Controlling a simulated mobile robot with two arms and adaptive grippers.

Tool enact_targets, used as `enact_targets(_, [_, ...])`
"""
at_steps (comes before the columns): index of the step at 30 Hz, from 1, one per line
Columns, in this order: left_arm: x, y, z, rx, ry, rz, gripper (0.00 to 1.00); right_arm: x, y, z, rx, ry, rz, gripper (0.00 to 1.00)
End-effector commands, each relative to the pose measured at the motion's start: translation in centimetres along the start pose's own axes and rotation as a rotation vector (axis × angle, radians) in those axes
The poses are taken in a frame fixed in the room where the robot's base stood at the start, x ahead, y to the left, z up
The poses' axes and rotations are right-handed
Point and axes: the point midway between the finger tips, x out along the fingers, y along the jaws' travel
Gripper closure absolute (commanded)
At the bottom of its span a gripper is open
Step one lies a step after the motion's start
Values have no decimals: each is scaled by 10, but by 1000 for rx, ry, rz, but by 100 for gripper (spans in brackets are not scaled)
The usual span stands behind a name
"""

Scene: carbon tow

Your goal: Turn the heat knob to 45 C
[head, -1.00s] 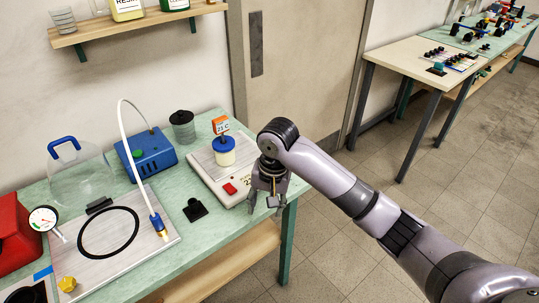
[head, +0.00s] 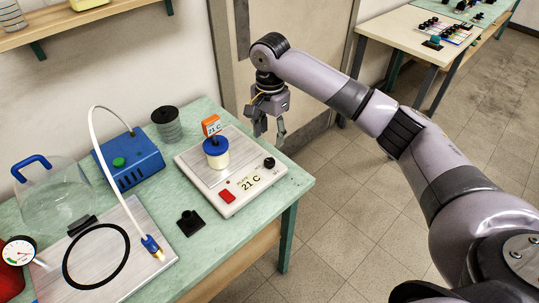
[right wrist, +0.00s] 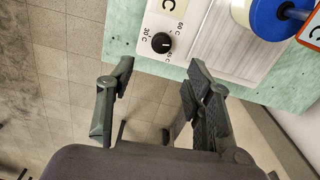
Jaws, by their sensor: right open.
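The heat knob (head: 269,163) is a small black dial on the front right of a pale hot plate (head: 210,186). The plate's display reads 21 C. In the right wrist view the knob (right wrist: 161,43) has a white pointer line and printed marks around it, among them 30 C and 60 C. My right gripper (head: 268,134) is open and empty, apart from the knob and above the plate's right side. In the right wrist view its fingers (right wrist: 158,75) are spread, with the knob beyond and between them. My left gripper is not in view.
A blue-lidded jar (head: 216,153) stands on the plate, with an orange 21 C tag (head: 211,125) behind it. A red switch (head: 227,196) sits on the plate's front. A blue pump (head: 130,161) and a black block (head: 190,222) are to the left. The table's right edge is close.

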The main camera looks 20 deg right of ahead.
Motion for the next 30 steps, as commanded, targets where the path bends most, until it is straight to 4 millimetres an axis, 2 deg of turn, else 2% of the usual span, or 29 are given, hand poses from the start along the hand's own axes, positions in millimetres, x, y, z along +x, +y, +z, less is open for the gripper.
enact_targets(3, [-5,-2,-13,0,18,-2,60,27,1,0,0,0,5,53])
enact_targets(7, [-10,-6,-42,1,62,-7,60,54,1,0,0,-1,4,53])
enact_targets(10, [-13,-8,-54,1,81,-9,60,72,1,0,0,1,3,53])
enact_targets(14, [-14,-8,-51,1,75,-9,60,90,0,1,-2,0,1,53])
enact_targets(18, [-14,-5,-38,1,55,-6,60,99,0,1,-2,0,-1,53])
enact_targets(22, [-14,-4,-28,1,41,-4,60,102,0,0,-2,1,-1,53])
enact_targets(27, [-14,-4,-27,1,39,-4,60,102,0,0,-2,0,-1,53])
enact_targets(30, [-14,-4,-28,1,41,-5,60,102,0,0,-2,0,-1,59])
